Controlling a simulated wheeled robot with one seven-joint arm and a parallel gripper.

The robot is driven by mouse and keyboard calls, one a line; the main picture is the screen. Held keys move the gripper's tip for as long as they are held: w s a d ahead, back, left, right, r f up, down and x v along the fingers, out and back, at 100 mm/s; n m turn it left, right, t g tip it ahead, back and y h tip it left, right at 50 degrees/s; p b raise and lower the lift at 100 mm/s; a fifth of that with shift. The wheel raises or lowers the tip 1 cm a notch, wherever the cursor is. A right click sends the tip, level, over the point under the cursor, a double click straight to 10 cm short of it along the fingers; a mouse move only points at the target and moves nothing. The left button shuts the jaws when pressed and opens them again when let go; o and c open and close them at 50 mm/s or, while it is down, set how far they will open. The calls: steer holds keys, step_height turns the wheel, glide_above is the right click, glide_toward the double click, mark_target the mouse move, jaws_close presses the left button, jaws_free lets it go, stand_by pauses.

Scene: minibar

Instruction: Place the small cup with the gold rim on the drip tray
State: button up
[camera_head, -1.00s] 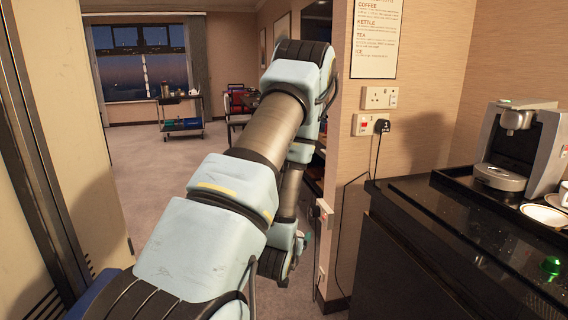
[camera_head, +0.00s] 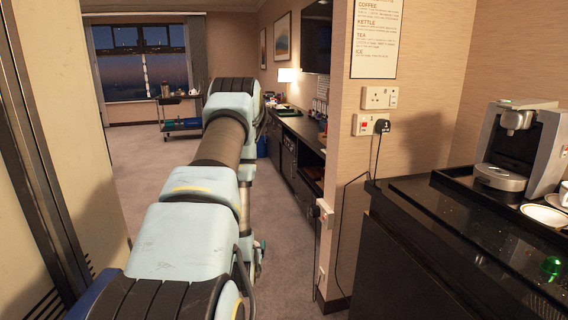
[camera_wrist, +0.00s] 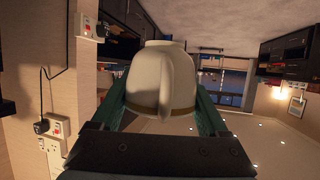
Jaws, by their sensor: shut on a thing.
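In the wrist view my gripper (camera_wrist: 160,95) is shut on a small cream-white cup (camera_wrist: 163,75), with one teal finger on each side. A thin gold band shows along the cup's edge nearest the gripper's palm. The room is upside down in this view, and the gold-rimmed end points toward the ceiling, so the cup looks roughly upright. In the head view the cup is not seen, and my arm reaches away at centre left. The round grey drip tray (camera_head: 500,178) sits under the coffee machine's spout at the right, well apart from my arm.
The coffee machine (camera_head: 520,145) stands on a black tray on the dark counter (camera_head: 430,250). A white saucer (camera_head: 543,216) and a partly cut-off white cup (camera_head: 564,196) are beside it. A wall corner (camera_head: 335,200) stands between my arm and the counter.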

steer(key=v, duration=0.4)
steer(key=shift+s+d+r, duration=0.1)
steer(key=shift+s+r, duration=0.1)
steer(key=shift+r, duration=0.1)
stand_by(0.5)
